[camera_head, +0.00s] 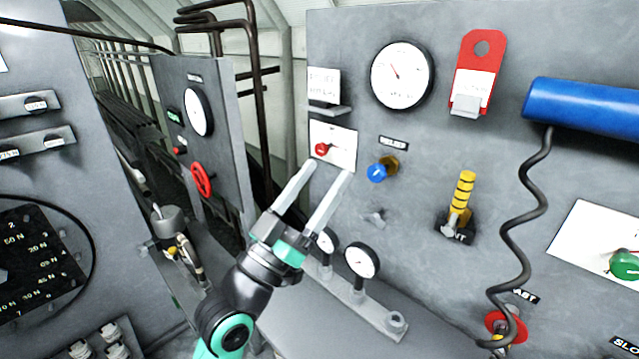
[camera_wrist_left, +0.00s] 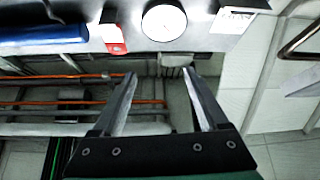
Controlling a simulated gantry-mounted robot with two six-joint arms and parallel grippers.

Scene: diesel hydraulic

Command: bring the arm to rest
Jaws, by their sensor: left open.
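My left arm (camera_head: 238,300) comes up from the bottom of the head view. Its gripper (camera_head: 328,172) points up and to the right, toward the grey panel (camera_head: 430,270). The two fingers are apart with nothing between them. In the left wrist view the fingers of the left gripper (camera_wrist_left: 158,75) also stand apart and empty. In the head view the fingertips appear just below a white plate (camera_head: 342,140) with a small red knob (camera_head: 321,149); I cannot tell whether they touch the panel. My right gripper is not in view.
The panel carries a large gauge (camera_head: 402,75), a red tag (camera_head: 478,65), a blue knob (camera_head: 377,173), a yellow-ringed lever (camera_head: 462,195) and a blue cylinder (camera_head: 590,106) with a coiled cable (camera_head: 508,235). Small gauges (camera_head: 361,260) stand beside my arm. A red handwheel (camera_head: 201,180) is at left.

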